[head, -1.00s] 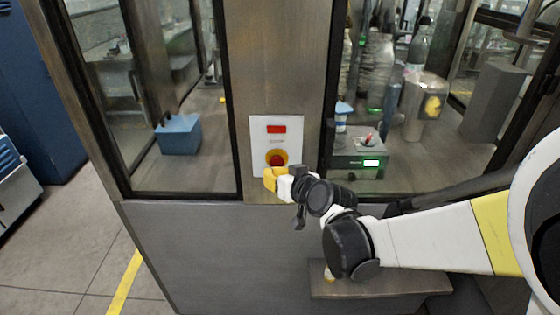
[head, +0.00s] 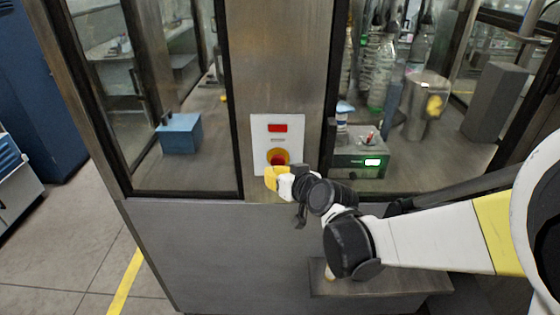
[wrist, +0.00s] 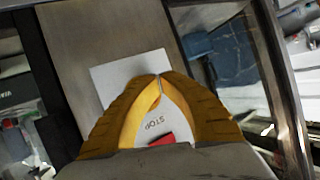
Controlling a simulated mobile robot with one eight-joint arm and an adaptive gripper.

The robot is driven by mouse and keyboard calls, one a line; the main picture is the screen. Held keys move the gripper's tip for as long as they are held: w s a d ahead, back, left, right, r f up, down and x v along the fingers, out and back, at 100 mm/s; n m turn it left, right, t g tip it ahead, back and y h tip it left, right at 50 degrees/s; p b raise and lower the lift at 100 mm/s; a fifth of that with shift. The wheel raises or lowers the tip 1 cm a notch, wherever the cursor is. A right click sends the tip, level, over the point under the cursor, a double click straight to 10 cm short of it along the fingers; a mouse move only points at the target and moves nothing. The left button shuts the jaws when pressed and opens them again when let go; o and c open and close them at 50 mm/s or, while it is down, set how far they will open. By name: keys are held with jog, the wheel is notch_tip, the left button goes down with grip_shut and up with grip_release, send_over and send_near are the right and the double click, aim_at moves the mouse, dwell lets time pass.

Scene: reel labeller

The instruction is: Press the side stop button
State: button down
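The side stop button (head: 278,157) is a red button in a yellow collar, low on a white panel (head: 258,128) on the metal post. A red rectangle (head: 278,128) sits above it. My gripper (head: 271,177) has yellow fingers and is at the panel's lower edge, just below and in front of the button. It overlaps the collar's lower part in the head view; contact cannot be told. In the wrist view the fingertips (wrist: 160,77) meet with nothing between them. The upside-down STOP lettering (wrist: 154,126) shows through the gap between the fingers, and the button's red face is hidden.
Glass panes flank the post. Behind them are a blue box (head: 180,133) at left and a device with a lit green display (head: 360,158) at right. A grey cabinet wall (head: 225,250) lies below, with a small shelf (head: 400,283) under my arm.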

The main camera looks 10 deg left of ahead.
jog(key=shift+w, duration=0.1)
jog(key=shift+w+a, duration=0.1)
jog(key=shift+w, duration=0.25)
jog(key=shift+w+a, duration=0.1)
jog(key=shift+w, duration=0.35)
dwell(0.7)
jog(key=shift+s, duration=0.15)
jog(key=shift+s+d+b, duration=0.2)
jog(key=shift+s+b, duration=0.1)
jog(key=shift+s, duration=0.45)
jog(key=s, duration=0.2)
jog(key=s+d, duration=0.1)
jog(key=s, duration=0.2)
jog(key=shift+d, duration=0.1)
jog(key=shift+w, duration=0.1)
dwell(0.5)
